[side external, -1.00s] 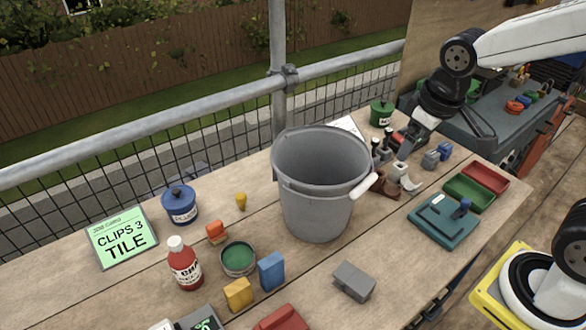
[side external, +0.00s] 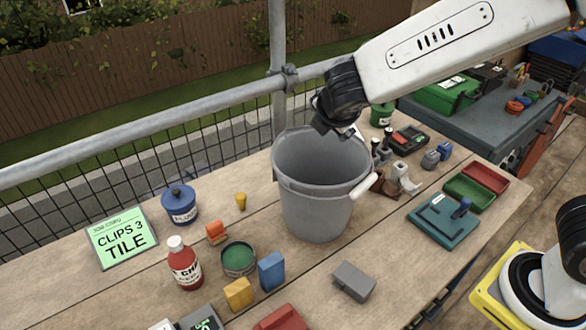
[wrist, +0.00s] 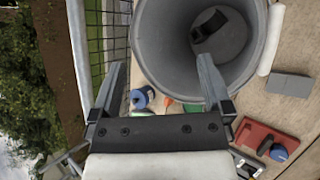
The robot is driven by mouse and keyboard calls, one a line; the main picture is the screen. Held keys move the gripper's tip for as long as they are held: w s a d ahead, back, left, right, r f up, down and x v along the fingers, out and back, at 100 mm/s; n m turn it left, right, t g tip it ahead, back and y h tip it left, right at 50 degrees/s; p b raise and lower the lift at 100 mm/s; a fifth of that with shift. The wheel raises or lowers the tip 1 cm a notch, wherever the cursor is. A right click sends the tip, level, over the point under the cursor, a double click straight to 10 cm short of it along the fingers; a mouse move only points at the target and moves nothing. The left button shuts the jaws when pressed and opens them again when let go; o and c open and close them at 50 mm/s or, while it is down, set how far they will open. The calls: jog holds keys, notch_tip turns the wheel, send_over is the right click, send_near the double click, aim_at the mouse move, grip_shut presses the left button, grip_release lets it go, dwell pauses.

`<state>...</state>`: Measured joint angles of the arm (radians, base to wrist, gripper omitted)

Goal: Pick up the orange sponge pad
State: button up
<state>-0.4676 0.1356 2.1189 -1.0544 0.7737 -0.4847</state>
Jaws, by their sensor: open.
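A small orange block that looks like the sponge pad (side external: 216,233) lies on the bench left of the grey bucket, in the side view. A small orange patch (wrist: 168,101) shows between my fingers in the wrist view; I cannot tell for sure that it is the same pad. My gripper (wrist: 160,64) is open and empty, its fingers wide apart by the bucket's near side in the wrist view. In the side view my wrist is above the bucket's back rim, and the fingers are hidden.
The tall grey bucket (side external: 318,205) stands mid-bench, with a dark object (wrist: 209,30) inside. Around the pad are a blue tin (side external: 180,207), red bottle (side external: 184,266), green-topped tin (side external: 238,260) and yellow cone (side external: 241,201). A metal railing (side external: 150,123) runs behind.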

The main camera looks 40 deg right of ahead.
jog(key=w+a+n+t+y, duration=0.2)
jog(key=a+n+t+y, duration=0.1)
jog(key=a+n, duration=0.65)
jog(key=w+a+n+t+y, duration=0.25)
jog(key=a+n, duration=0.45)
jog(key=a, duration=0.6)
notch_tip(320, 180, down, 15)
jog(key=shift+s+d+f+t, duration=0.2)
jog(key=shift+d+t, duration=0.1)
jog(key=shift+t, duration=0.15)
jog(key=shift+h, duration=0.25)
send_near(216, 231)
jog(key=shift+w+d+r, duration=0.1)
jog(key=shift+w+r, duration=0.35)
jog(key=shift+w, duration=0.7)
jog(key=shift+w+f, duration=0.15)
jog(key=shift+w, duration=0.2)
jog(key=shift+w, duration=0.1)
